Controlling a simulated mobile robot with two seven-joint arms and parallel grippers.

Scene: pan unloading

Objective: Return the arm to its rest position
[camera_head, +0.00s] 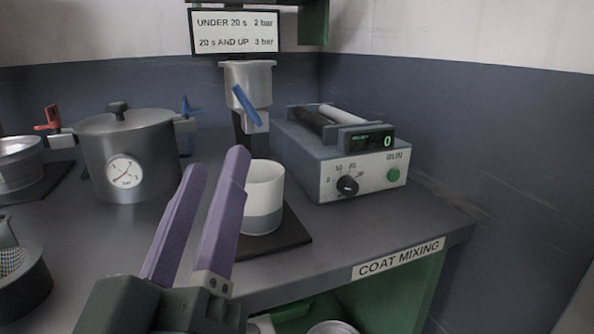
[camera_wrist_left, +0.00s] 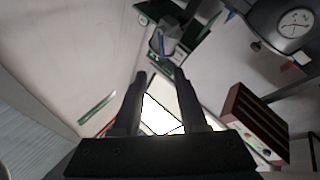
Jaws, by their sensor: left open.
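My left gripper (camera_head: 217,160) is open and empty, with two purple fingers apart and pointing up and away over the table. In the head view its fingers overlap the left edge of a white and grey cup (camera_head: 264,190), which stands upright on a dark square mat (camera_head: 290,238). I cannot tell whether the fingers touch the cup. In the left wrist view the two dark fingers (camera_wrist_left: 158,80) are also apart, with nothing held between them. My right gripper is not in either view.
A lidded pot with a gauge (camera_head: 128,150) stands left on the table (camera_head: 350,225). A control box with a dial and green button (camera_head: 340,165) stands right. A metal container (camera_head: 250,85) is at the back under a sign (camera_head: 235,32). The wall closes off the right side.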

